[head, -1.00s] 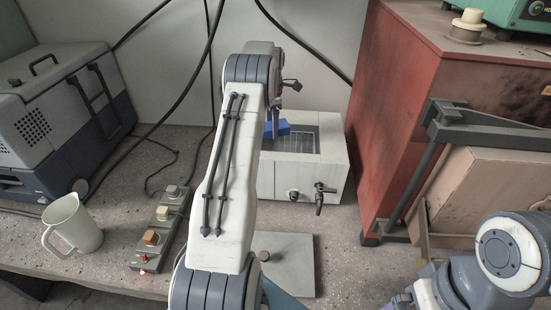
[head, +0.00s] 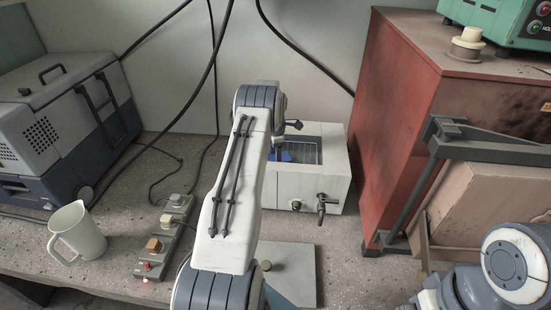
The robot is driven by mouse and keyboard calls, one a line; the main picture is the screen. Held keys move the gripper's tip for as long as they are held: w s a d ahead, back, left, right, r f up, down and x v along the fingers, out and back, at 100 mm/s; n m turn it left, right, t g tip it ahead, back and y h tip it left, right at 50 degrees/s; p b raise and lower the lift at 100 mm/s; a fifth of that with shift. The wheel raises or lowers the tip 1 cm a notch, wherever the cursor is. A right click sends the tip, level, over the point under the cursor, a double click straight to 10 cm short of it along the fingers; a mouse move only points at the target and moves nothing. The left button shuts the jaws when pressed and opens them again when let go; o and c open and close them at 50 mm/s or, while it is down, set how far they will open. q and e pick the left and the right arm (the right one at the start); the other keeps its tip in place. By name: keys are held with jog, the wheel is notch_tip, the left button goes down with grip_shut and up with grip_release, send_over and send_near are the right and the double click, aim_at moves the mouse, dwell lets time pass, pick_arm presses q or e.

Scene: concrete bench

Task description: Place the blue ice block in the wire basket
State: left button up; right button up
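The blue ice block (head: 285,153) shows as a small blue patch at the left side of the wire basket (head: 308,152). The basket sits in the open top of a white tank with taps (head: 328,180). The block looks low, at about basket level; its left part is hidden behind my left arm. My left arm stretches from the bottom middle to the tank, and its links cover the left gripper's fingertips, so I cannot see whether they hold the block. My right arm shows at the lower right, with its gripper out of view.
A red cabinet (head: 408,130) stands close to the tank's right. A switch strip (head: 160,240) and a white jug (head: 76,232) are on the bench at left, before a grey-blue machine (head: 62,130). A flat plate (head: 295,262) lies in front of the tank.

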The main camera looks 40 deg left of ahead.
pick_arm(q)
jog(key=shift+f, duration=0.15)
jog(key=o, duration=1.5)
jog(key=shift+o, duration=0.2)
notch_tip(320, 180, up, 12)
jog(key=b, duration=0.2)
jog(key=shift+r, duration=0.2)
